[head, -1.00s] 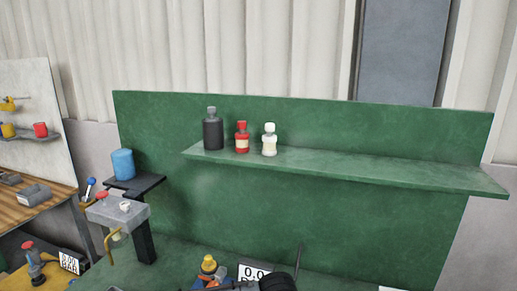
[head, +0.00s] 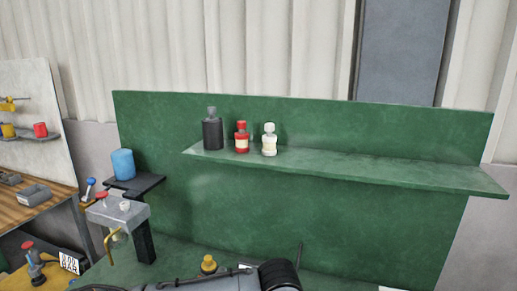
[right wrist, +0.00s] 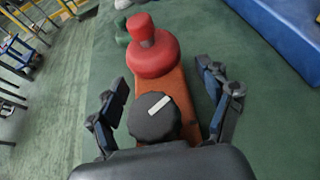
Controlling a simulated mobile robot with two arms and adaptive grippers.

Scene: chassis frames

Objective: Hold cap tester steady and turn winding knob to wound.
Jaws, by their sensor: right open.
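In the right wrist view, an orange-brown body with a red rounded top (right wrist: 150,62) lies on the green surface; I take it for the cap tester (right wrist: 178,95). A black round knob (right wrist: 150,121) with a white line sits at its near end, the line slanting toward the upper right. My right gripper (right wrist: 165,88) is open, with one finger on each side of the body and knob; I cannot tell whether they touch. The cap tester is not clearly visible in the head view. My left gripper is not in view.
A green shelf (head: 350,171) holds a black bottle (head: 212,133), a red bottle (head: 242,138) and a white bottle (head: 269,141). A grey stand (head: 118,213) and blue cylinder (head: 123,164) are at left. A yellow knob (head: 208,264) shows behind my arm. A blue block (right wrist: 282,35) lies at upper right.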

